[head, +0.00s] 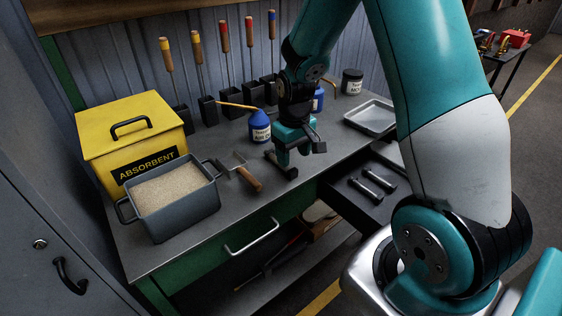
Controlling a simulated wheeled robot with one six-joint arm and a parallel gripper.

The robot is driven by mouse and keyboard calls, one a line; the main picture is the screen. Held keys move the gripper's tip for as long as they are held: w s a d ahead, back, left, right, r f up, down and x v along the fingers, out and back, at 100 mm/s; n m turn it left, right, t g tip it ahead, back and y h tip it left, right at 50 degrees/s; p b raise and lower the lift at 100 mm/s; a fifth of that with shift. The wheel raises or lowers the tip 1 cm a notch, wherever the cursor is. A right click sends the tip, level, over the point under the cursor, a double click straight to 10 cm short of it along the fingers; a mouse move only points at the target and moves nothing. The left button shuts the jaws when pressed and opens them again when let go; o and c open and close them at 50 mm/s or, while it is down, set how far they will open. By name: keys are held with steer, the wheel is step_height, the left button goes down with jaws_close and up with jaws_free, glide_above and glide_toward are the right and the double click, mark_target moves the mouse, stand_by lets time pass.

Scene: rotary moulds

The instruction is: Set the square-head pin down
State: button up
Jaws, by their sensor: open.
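My gripper (301,155) is open, low over the bench top near its front edge, left of the open drawer. A short dark bar with a block-like end, probably the square-head pin (287,171), lies on the bench just under the gripper's left finger. I cannot tell whether the finger touches it. The finger hides part of it. No object shows clearly between the jaws.
An open drawer (340,204) holds two metal pins (371,190). A grey tray (354,121) lies at right.

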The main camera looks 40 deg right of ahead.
mark_target(293, 170)
steer(key=shift+d+f+p, duration=0.1)
steer(key=shift+f+p, duration=0.65)
steer(key=shift+f, duration=2.35)
steer(key=shift+c, duration=0.2)
jaws_close()
